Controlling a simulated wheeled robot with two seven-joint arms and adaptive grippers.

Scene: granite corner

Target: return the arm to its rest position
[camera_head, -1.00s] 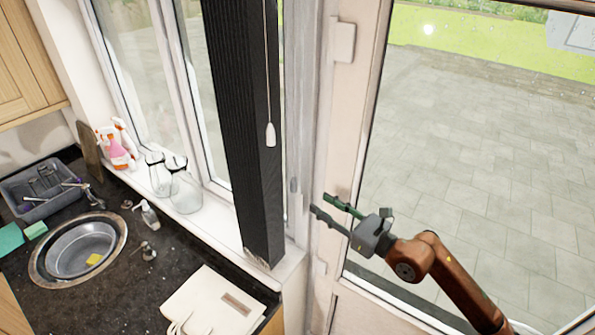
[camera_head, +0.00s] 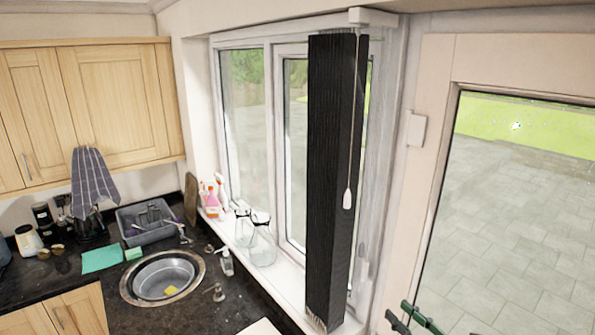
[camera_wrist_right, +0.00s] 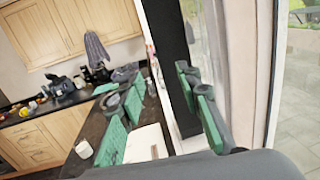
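My right gripper (camera_head: 397,312) shows only at the bottom edge of the head view, low in front of the white door frame. Its two green-padded fingers are apart. In the right wrist view the fingers (camera_wrist_right: 157,74) are spread wide with nothing held between them. The counter and the dark blind show in the gap. The rest of the right arm is outside the head view. My left gripper and arm are not in view.
A tall black folded blind (camera_head: 334,180) hangs left of the glazed door (camera_head: 520,200). Glass jars (camera_head: 262,243) stand on the sill. A round sink (camera_head: 165,278) and a grey dish rack (camera_head: 150,222) sit in the dark counter. A striped towel (camera_head: 90,180) hangs from a cupboard.

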